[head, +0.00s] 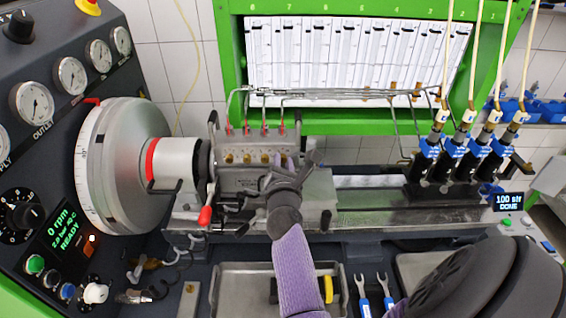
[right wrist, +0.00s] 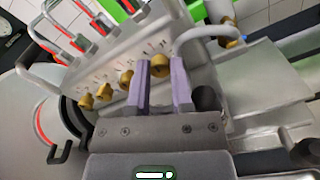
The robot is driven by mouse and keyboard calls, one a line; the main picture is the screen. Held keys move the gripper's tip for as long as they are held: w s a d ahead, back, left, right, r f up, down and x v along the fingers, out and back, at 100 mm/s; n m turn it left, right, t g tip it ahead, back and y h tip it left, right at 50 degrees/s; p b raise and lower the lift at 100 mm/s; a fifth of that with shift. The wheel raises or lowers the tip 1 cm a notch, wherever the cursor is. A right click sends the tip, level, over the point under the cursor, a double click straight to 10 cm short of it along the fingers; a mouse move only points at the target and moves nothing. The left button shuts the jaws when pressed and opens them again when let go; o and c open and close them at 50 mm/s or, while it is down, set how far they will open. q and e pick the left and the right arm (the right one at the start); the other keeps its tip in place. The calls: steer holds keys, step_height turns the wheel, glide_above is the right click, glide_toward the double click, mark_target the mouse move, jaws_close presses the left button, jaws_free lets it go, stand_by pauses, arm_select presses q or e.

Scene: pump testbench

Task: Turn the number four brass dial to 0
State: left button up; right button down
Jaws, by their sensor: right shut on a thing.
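A row of small brass dials sits on the front of the grey pump block (head: 252,180) in the head view. In the right wrist view, three dials, the first (right wrist: 86,101), the second (right wrist: 104,91) and the third (right wrist: 126,80), stand clear to the left. The rightmost one, the number four dial (right wrist: 160,66), is between the purple fingers of my right gripper (right wrist: 160,82). My right gripper (head: 287,164) is shut on that dial and covers it in the head view. The dial's setting is too small to read. My left gripper is not in view.
Red-tipped metal pipes (head: 264,129) rise just behind the dials. A red-handled lever (head: 206,214) is at the block's left, beside the large grey wheel (head: 115,165). Blue-and-black injectors (head: 455,147) stand at the right. A metal tray (head: 230,290) lies in front.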

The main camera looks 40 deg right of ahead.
stand_by(0.5)
steer(key=c, duration=0.5)
jaws_free()
